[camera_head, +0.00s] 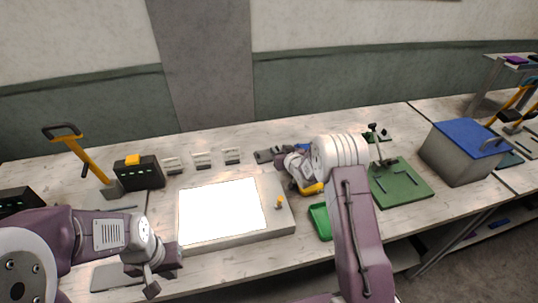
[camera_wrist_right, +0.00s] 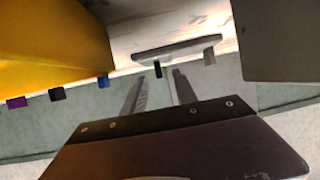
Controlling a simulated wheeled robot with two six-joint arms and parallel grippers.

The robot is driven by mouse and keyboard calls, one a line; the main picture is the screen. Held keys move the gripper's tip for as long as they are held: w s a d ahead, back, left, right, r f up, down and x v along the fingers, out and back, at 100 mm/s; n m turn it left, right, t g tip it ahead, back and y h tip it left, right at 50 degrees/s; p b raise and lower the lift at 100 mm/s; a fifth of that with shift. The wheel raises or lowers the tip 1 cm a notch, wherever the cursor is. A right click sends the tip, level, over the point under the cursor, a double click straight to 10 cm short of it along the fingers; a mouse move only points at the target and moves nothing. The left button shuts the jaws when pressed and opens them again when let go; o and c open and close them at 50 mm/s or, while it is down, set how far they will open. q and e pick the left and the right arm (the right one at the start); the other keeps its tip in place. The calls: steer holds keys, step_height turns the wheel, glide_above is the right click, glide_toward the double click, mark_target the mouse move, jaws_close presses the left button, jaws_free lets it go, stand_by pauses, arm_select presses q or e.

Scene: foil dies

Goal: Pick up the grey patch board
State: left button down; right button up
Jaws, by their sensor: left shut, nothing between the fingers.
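A small dark grey piece (camera_head: 266,156) lies behind the white panel, close to my right gripper; I cannot tell whether it is the grey patch board. A flat grey plate (camera_head: 115,277) lies at the front left, partly behind my left gripper. My left gripper (camera_head: 158,283) is shut and empty over the front edge. My right gripper, largely hidden by its own arm in the head view, is near a yellow thing (camera_head: 312,188). In the right wrist view its fingers (camera_wrist_right: 160,92) are apart, with a grey bar (camera_wrist_right: 178,47) beyond them.
A lit white panel (camera_head: 283,222) fills the middle of the table. Three pale brackets (camera_head: 202,160) and a black box (camera_head: 140,173) stand behind it. A green tray (camera_head: 320,222), green board (camera_head: 405,188) and blue-lidded bin (camera_head: 455,160) are to the right.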

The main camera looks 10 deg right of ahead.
steer(key=shift+w+f, duration=0.3)
steer(key=shift+w, duration=0.25)
steer(key=shift+s+r, duration=0.1)
steer(key=shift+s, duration=0.05)
steer(key=shift+c, duration=0.9)
jaws_close()
step_height(320, 180, up, 10)
